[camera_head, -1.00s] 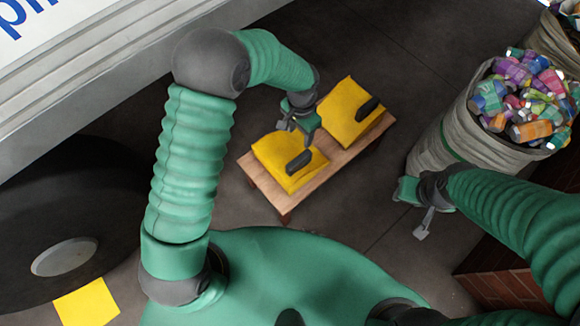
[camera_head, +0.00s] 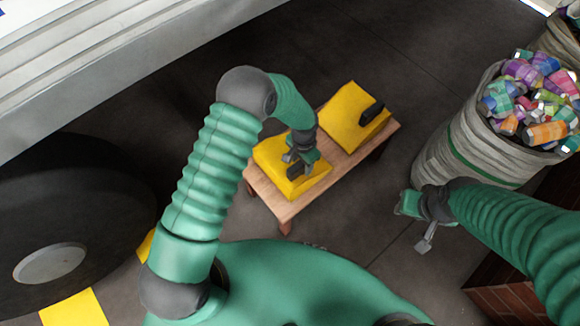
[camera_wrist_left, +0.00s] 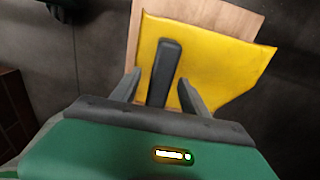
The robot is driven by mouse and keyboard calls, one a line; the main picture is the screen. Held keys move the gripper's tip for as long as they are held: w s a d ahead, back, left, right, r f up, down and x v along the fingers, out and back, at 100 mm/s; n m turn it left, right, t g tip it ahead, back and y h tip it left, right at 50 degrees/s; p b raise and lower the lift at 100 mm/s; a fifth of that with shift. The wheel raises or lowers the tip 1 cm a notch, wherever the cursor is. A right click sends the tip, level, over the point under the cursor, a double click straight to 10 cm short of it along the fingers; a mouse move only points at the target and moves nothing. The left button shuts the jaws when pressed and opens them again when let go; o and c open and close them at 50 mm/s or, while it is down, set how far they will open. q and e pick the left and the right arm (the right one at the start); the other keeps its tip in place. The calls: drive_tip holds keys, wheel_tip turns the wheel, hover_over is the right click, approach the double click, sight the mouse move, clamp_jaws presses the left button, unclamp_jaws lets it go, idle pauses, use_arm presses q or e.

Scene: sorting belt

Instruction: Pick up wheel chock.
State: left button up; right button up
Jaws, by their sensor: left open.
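Two yellow wheel chocks with dark handles lie on a small wooden table (camera_head: 284,208). The nearer chock (camera_head: 308,185) is below my left gripper (camera_head: 296,165); the farther chock (camera_head: 347,127) lies to its upper right. In the left wrist view, the nearer chock (camera_wrist_left: 225,70) shows with its dark handle (camera_wrist_left: 165,68) between the two fingers of my left gripper (camera_wrist_left: 158,90). The gripper is open, with a finger on each side of the handle. My right gripper (camera_head: 422,224) hangs over the floor right of the table; its jaw state is unclear.
A grey bin (camera_head: 470,140) full of crushed cans stands at the right. A large dark wheel (camera_head: 75,215) and the side of a vehicle (camera_head: 120,50) are at the left. A brick wall (camera_head: 505,303) is at lower right.

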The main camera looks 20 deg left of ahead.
use_arm(q)
drive_tip(key=shift+f, duration=0.3)
idle(0.6)
clamp_jaws()
